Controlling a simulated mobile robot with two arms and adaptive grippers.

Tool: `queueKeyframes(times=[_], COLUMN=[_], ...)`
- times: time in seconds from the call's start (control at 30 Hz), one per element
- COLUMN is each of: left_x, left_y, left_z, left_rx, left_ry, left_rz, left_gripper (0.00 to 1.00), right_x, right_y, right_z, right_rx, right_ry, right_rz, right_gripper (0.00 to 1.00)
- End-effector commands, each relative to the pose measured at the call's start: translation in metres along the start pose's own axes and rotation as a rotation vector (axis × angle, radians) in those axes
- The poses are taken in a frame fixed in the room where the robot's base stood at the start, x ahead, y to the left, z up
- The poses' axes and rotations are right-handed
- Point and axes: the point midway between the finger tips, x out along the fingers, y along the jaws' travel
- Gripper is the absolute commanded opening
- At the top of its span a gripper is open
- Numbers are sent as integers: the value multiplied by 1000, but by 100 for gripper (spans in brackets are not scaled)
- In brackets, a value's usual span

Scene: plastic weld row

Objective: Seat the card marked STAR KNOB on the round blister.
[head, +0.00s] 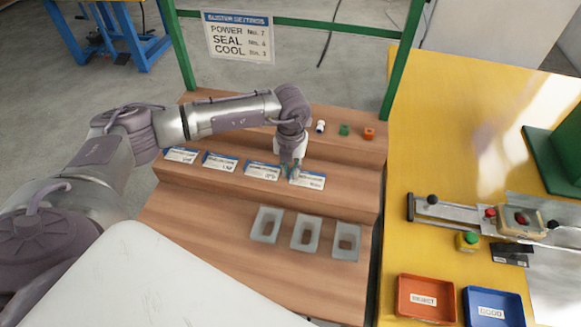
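Several white cards with blue headers lie in a row on the middle step of the wooden rack: a far-left card (181,155), a second card (220,162), a third card (262,171) and a right-hand card (311,180). Their print is too small to read, so I cannot tell which says STAR KNOB. My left gripper (292,171) points down at the left end of the right-hand card; its fingers are too small to judge. Three grey blisters stand on the lower step: left (266,225), middle (306,232), right (346,241). I cannot tell which is round. My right gripper is out of view.
Small white (320,126), green (344,130) and orange (369,133) parts sit on the top step. The yellow table (450,130) at right bears a slide fixture (450,211), a red REJECT tray (425,299) and a blue GOOD tray (492,307). A sign (238,38) hangs behind.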

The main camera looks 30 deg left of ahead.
Motion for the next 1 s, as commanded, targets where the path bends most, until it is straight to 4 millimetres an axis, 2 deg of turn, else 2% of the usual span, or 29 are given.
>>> queueKeyframes(times=[0.07, 0.2, 0.57, 1.0], left_x=[0, 0, -2, -27], left_y=[0, 0, 0, 0], left_z=[0, 0, 0, 0], left_rx=[0, 0, 0, 0], left_ry=[0, 1, 0, 1], left_rz=[0, 0, 0, 0], left_gripper=[0, 0, 0, 0], right_x=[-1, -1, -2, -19], right_y=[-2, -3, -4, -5], right_z=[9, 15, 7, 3], right_rx=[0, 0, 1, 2], right_ry=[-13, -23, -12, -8], right_rz=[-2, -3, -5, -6], right_gripper=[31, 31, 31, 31])
